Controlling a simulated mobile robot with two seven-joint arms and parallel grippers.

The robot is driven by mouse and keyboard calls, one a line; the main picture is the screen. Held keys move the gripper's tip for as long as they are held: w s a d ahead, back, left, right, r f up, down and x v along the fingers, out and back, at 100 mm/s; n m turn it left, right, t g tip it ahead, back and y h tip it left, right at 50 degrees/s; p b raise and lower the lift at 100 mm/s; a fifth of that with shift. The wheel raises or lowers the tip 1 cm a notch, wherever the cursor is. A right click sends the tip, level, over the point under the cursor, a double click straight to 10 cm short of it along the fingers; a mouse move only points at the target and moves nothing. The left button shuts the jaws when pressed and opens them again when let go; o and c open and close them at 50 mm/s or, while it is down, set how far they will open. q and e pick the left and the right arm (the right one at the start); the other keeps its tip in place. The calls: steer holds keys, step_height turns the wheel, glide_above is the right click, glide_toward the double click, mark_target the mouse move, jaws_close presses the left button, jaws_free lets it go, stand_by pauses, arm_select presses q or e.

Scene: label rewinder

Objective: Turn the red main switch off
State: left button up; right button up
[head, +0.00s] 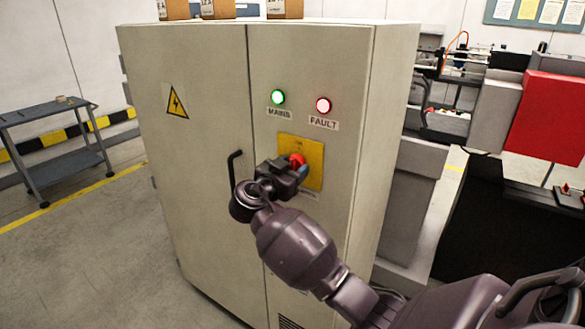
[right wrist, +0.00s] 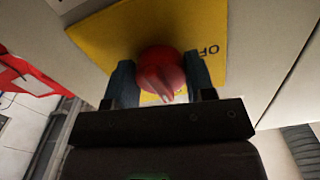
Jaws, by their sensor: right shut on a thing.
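The red main switch (head: 297,159) is a round red knob on a yellow plate (head: 314,155) on the right door of the beige electrical cabinet (head: 205,120). My right gripper (head: 293,167) is at the knob and hides part of it. In the right wrist view the knob (right wrist: 162,72) sits between the two fingers of my right gripper (right wrist: 160,82), which are shut on it. The letters "OF" show upside down on the plate (right wrist: 210,35) beside the knob. The handle's exact angle cannot be told. My left gripper is not in view.
A black door handle (head: 232,170) stands out just left of my right gripper. A grey cart (head: 52,125) stands at the far left, with clear floor before it.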

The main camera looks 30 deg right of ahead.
steer(key=shift+s+n+p, duration=0.1)
steer(key=shift+n+p, duration=0.2)
steer(key=shift+n, duration=0.7)
steer(key=n+p, duration=0.1)
steer(key=n, duration=0.1)
steer(key=shift+r+n, duration=0.1)
steer(key=shift+n, duration=0.2)
steer(key=n+p, duration=0.3)
steer(key=n, duration=0.3)
steer(key=shift+s, duration=0.1)
steer(key=n+p, duration=0.1)
steer(key=n, duration=0.2)
steer(key=shift+d+r+p, duration=0.1)
steer(key=shift+p, duration=0.2)
steer(key=n+p, duration=0.1)
steer(key=n, duration=0.1)
steer(key=shift+n, duration=0.3)
steer(key=shift+s+n, duration=0.1)
steer(key=shift+n, duration=0.4)
steer(key=o, duration=0.9)
